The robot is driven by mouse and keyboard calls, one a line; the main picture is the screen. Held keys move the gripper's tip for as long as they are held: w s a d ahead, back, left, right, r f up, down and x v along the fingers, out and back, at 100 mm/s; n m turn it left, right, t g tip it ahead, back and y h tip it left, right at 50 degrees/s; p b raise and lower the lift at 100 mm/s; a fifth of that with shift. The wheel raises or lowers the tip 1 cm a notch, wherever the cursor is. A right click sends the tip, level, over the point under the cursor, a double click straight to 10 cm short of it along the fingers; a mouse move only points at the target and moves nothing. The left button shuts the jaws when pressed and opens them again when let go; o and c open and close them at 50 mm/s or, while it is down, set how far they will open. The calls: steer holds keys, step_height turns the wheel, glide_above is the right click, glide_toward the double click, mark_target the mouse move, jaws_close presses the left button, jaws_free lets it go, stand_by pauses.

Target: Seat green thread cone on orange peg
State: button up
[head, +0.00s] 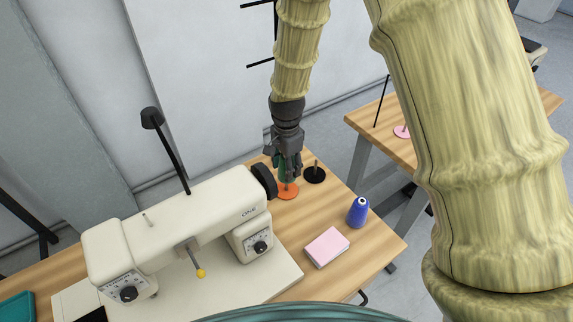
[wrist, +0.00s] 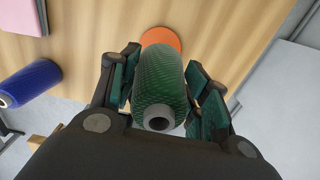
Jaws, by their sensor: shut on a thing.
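My gripper (head: 284,168) points down over the far end of the wooden table, shut on the green thread cone. In the wrist view the green cone (wrist: 160,90) sits between the two fingers of my gripper (wrist: 163,85), its grey hollow end facing the camera. In the head view the green cone (head: 281,166) is mostly hidden by the fingers. The orange peg base (head: 288,191) lies right below the gripper, and its disc (wrist: 162,38) shows just past the cone's far end. The peg itself is hidden, so I cannot tell whether the cone is around it.
A black peg with a round base (head: 315,175) stands close to the right of the orange one. The sewing machine (head: 180,225) is close on the left. A blue thread cone (head: 358,211) and a pink block (head: 326,247) are nearer the front.

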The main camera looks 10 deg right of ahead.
steer(key=shift+f+b, duration=0.85)
steer(key=shift+f, duration=1.8)
steer(key=o, duration=1.2)
step_height(320, 180, up, 12)
